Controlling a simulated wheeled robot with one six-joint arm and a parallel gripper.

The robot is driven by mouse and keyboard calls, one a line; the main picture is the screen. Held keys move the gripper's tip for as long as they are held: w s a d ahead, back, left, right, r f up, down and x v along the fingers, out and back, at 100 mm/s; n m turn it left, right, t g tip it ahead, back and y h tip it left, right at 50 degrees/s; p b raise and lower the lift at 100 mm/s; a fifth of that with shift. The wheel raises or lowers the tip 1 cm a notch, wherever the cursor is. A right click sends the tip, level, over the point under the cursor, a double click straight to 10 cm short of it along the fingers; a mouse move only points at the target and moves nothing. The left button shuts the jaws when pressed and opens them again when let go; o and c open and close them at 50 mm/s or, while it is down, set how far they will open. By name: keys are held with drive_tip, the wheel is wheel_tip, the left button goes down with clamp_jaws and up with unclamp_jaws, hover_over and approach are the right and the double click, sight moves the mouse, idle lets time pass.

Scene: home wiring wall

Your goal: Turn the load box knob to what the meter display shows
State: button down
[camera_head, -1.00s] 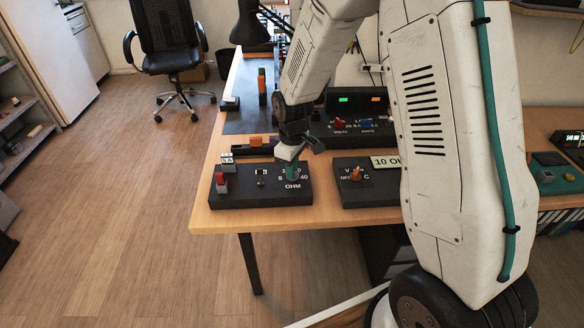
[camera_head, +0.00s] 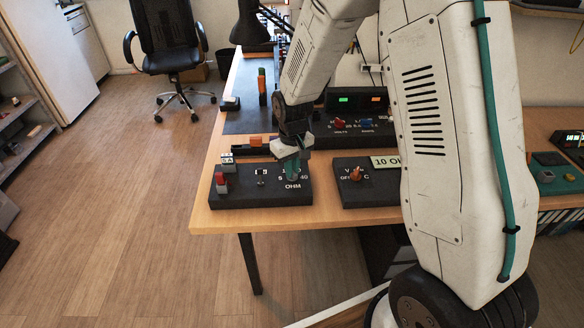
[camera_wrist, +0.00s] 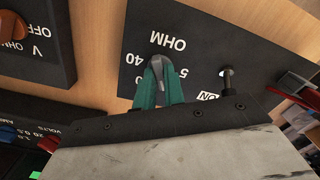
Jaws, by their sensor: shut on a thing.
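The load box (camera_head: 262,199) is a black box at the desk's front left corner, marked OHM. It also shows in the wrist view (camera_wrist: 215,35), upside down, with the number 40 and other partly hidden numbers around its knob. My gripper (camera_head: 292,174) points down at the dial. Its teal fingers are shut on the grey knob (camera_wrist: 158,64), one on each side. The knob's pointer direction cannot be told. The meter (camera_head: 349,190) is the black box to the right, with an orange dial.
A red switch (camera_head: 221,183) and a small metal toggle (camera_wrist: 226,76) stand on the load box. A dark supply unit (camera_head: 343,137) with green and orange displays is behind. My arm covers the desk's middle. Floor at left is clear.

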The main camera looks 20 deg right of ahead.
drive_tip(key=c, duration=1.5)
unclamp_jaws()
wheel_tip(320, 180, up, 8)
drive_tip(key=shift+f, duration=0.1)
drive_tip(key=s+d+r, duration=0.1)
drive_tip(key=s+r, duration=0.5)
drive_tip(key=s, duration=0.4)
drive_tip(key=s+d+r+m+t, duration=0.1)
drive_tip(key=s+r, duration=0.5)
drive_tip(key=s, duration=0.4)
drive_tip(key=s+d+r+m, duration=0.1)
drive_tip(key=s+r, duration=0.5)
drive_tip(key=s, duration=0.4)
drive_tip(key=shift+s+r, duration=0.1)
drive_tip(key=shift+r, duration=0.15)
